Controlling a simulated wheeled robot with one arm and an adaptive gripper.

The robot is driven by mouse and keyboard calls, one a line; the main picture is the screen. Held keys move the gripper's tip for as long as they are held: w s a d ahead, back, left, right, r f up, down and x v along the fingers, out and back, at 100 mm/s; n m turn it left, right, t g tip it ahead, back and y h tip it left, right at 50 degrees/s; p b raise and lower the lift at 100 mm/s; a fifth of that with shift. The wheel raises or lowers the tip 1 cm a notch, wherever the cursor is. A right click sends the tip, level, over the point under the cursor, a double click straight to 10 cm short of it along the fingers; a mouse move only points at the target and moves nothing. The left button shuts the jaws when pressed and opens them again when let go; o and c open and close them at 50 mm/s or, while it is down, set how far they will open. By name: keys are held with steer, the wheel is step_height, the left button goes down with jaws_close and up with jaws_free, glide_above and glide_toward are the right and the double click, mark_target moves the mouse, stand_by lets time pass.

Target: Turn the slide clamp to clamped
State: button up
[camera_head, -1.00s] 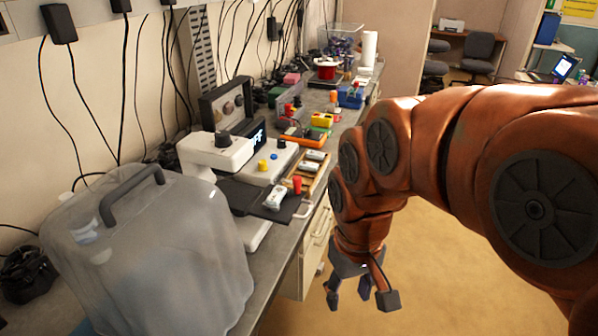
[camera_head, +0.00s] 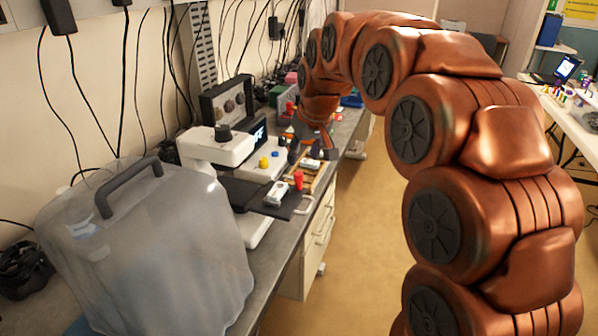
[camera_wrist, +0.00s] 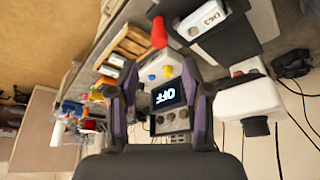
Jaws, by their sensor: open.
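A white instrument (camera_head: 228,150) with a black knob stands on the bench, with a dark flat stage (camera_head: 245,192) at its front. A red upright peg (camera_head: 298,179) stands at the stage's right side; it looks like the slide clamp, but its setting cannot be read. It also shows as a red handle in the wrist view (camera_wrist: 159,32). A white labelled block (camera_head: 276,194) lies on the stage. My gripper (camera_head: 311,148) is open and empty above the bench, beyond the peg. In the wrist view its fingers (camera_wrist: 160,78) frame the lit "OFF" display (camera_wrist: 168,96).
A large covered case (camera_head: 150,250) fills the near bench. The floor (camera_head: 355,240) right of the bench is clear.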

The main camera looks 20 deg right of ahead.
mark_target(298, 174)
steer(key=p+x, duration=0.2)
steer(key=x, duration=0.5)
steer(key=shift+f, duration=0.25)
steer(key=shift+c, duration=0.4)
jaws_close()
